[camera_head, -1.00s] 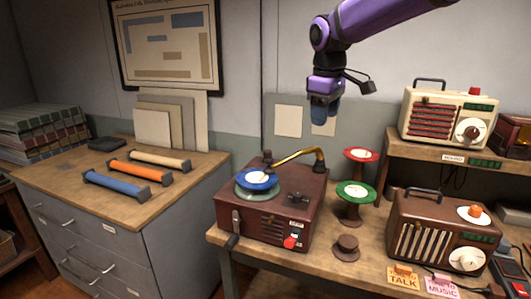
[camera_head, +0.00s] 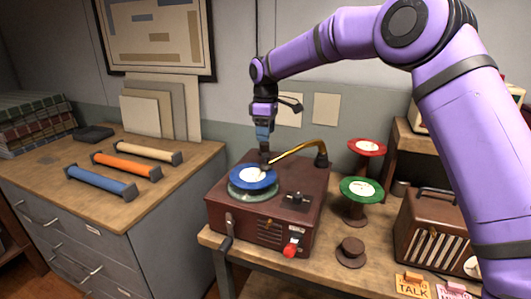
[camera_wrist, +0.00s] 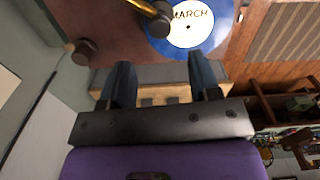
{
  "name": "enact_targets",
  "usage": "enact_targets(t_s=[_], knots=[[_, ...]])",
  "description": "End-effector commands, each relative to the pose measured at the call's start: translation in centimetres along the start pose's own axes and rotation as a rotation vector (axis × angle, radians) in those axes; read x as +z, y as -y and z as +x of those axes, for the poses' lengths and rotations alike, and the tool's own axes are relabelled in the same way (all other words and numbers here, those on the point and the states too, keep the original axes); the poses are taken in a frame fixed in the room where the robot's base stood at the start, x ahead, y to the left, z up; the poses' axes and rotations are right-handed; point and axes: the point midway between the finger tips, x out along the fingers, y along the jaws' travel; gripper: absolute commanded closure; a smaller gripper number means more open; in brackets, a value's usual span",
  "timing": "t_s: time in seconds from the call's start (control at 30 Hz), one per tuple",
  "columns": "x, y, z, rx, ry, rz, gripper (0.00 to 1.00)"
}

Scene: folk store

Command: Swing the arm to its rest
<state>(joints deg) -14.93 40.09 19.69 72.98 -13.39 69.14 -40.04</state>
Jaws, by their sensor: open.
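The brown record player (camera_head: 262,216) stands on the wooden bench with a blue record (camera_head: 253,177) on its turntable. Its brass arm (camera_head: 297,151) curves from a dark base at the back right, with its dark head end over the record. In the wrist view the brass arm (camera_wrist: 150,8) ends over the white label of the blue record (camera_wrist: 228,40), marked MARCH. My gripper (camera_head: 264,143) is open, pointing down just above the arm's head end. In the wrist view my gripper (camera_wrist: 163,78) is empty between its fingers. Whether it touches the arm is not clear.
A brown radio (camera_head: 430,240) is partly hidden by my arm. A crank and red knob stick out in front.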

Motion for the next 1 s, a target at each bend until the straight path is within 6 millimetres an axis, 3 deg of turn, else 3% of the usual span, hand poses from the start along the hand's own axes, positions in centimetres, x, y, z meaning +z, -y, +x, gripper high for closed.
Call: enact_targets(t_s=[0.2, 0.4, 0.87, 1.0], knots=[[0.1, 0.0, 4.1, -0.002, 0.003, 0.001, 0.43], [0.1, 0.0, 6.7, -0.001, 0.002, 0.001, 0.43], [0.1, 0.0, 7.7, 0.001, 0.0, 0.001, 0.43], [0.1, 0.0, 7.7, 0.001, 0.0, 0.001, 0.73]])
